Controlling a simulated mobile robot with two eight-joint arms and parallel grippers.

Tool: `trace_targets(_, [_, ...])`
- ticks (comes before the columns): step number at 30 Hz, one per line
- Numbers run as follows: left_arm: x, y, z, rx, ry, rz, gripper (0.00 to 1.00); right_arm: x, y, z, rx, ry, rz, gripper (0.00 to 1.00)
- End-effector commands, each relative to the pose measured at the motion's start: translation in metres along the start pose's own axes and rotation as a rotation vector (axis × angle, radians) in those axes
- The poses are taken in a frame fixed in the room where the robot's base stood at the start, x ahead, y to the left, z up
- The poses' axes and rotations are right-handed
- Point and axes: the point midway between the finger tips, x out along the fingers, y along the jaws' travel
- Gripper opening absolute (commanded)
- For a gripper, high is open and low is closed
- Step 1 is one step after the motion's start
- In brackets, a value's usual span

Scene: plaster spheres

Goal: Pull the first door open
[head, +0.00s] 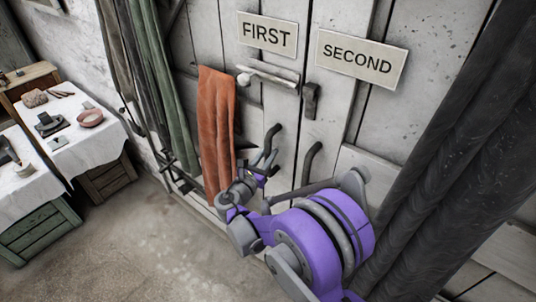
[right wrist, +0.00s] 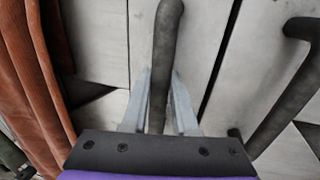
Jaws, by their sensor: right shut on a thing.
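The first door (head: 284,67) carries a sign reading FIRST (head: 268,35) and looks shut beside the second door (head: 330,105), whose sign reads SECOND (head: 355,60). The first door's dark curved handle (head: 272,137) also shows in the right wrist view (right wrist: 165,45). My right gripper (head: 262,172) is shut on this handle; in the right wrist view its two pale fingers (right wrist: 161,105) stand on either side of the bar. The second door's handle (head: 312,160) is to the right, clear of the fingers. My left gripper is not in view.
A pale bolt with a round knob (head: 244,79) is above the handle, with a dark catch (head: 311,100) beside it. An orange cloth (head: 216,130) hangs left of the handle. Dark drapes (head: 450,150) hang at right. Cloth-covered tables (head: 85,135) stand at left; floor (head: 130,240) between is clear.

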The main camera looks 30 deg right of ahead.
Motion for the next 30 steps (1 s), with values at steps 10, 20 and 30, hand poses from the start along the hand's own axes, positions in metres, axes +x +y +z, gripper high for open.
trace_targets(10, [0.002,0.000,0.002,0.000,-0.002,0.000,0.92,0.075,-0.017,0.001,-0.002,-0.005,-0.006,0.00])
trace_targets(20, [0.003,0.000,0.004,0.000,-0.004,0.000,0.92,0.113,-0.028,0.000,0.000,0.000,0.003,0.00])
trace_targets(30, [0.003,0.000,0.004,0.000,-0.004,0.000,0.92,0.113,-0.028,0.000,0.000,0.000,0.002,0.43])
